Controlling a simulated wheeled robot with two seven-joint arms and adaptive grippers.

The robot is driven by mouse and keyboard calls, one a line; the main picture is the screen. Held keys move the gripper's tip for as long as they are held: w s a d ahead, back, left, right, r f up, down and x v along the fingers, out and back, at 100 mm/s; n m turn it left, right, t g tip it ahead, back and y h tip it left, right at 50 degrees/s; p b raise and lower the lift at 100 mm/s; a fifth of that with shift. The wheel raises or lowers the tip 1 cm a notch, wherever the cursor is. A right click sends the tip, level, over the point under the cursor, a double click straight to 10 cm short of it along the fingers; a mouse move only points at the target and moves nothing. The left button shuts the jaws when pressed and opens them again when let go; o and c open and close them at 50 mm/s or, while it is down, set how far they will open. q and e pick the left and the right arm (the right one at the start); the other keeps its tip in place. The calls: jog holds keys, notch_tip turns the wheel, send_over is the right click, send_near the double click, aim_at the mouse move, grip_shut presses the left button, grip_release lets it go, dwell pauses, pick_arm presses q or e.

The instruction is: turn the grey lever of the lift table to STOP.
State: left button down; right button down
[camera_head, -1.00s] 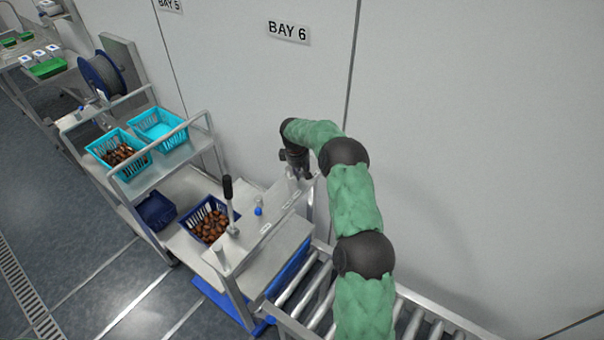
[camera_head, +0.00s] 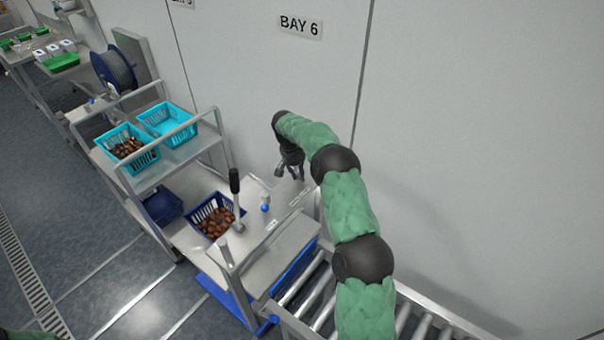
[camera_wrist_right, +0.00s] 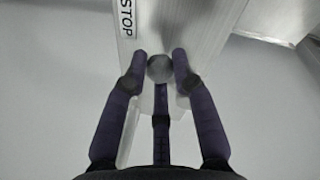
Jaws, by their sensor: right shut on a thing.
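The grey lever shows in the right wrist view as a round grey knob (camera_wrist_right: 159,68) between my fingers. My right gripper (camera_wrist_right: 160,58) is shut on it. A white STOP label (camera_wrist_right: 126,18) is on the metal panel just up and left of the knob. In the head view my right gripper (camera_head: 292,172) is at the wall-side end of the lift table (camera_head: 262,236), and the lever is too small to make out there. My left gripper is not in view.
A cart with turquoise baskets (camera_head: 169,118) is to the left. A roller conveyor (camera_head: 300,285) lies in front, below my arm.

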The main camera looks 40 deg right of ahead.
jog(key=shift+a+f+m, duration=0.3)
jog(key=shift+a+m, duration=0.1)
jog(key=shift+m, duration=0.2)
jog(key=shift+a, duration=0.1)
jog(key=c, duration=1)
grip_release()
jog(key=shift+w+r, duration=0.15)
jog(key=shift+r, duration=0.15)
jog(key=shift+r, duration=0.25)
jog(key=r, duration=0.3)
jog(key=w+a+r, duration=0.1)
jog(key=r, duration=0.7)
jog(key=shift+w+a, duration=0.3)
jog(key=shift+a, duration=0.05)
